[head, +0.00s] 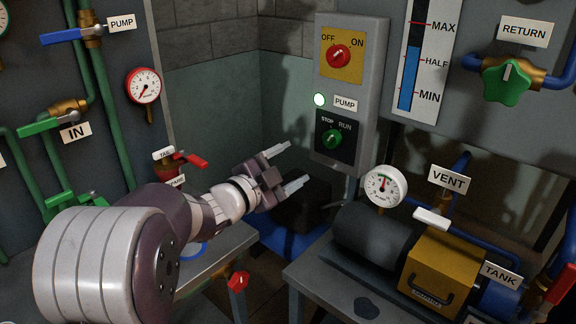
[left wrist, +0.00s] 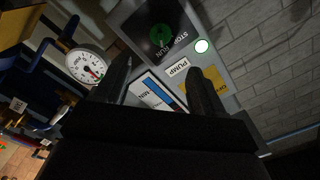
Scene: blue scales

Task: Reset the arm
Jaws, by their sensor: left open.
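My left arm comes in from the left in the head view. Its gripper (head: 289,168) is open and empty, with its two fingers apart and pointing right toward the grey control box (head: 323,95). The fingers look clear of the box. The box carries a red OFF/ON knob (head: 338,56), a lit lamp (head: 319,100) and a green STOP/RUN knob (head: 331,139). In the left wrist view the two dark fingers (left wrist: 163,82) stand apart, with the STOP/RUN knob (left wrist: 160,37) and the lamp (left wrist: 202,46) beyond them. My right gripper does not show.
A yellow pump block (head: 440,272) and a white-faced gauge (head: 385,186) stand on a bench at the lower right. A green RETURN valve (head: 506,83) is at the upper right. Pipes, a red gauge (head: 143,85) and a red-handled valve (head: 190,160) are at the left.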

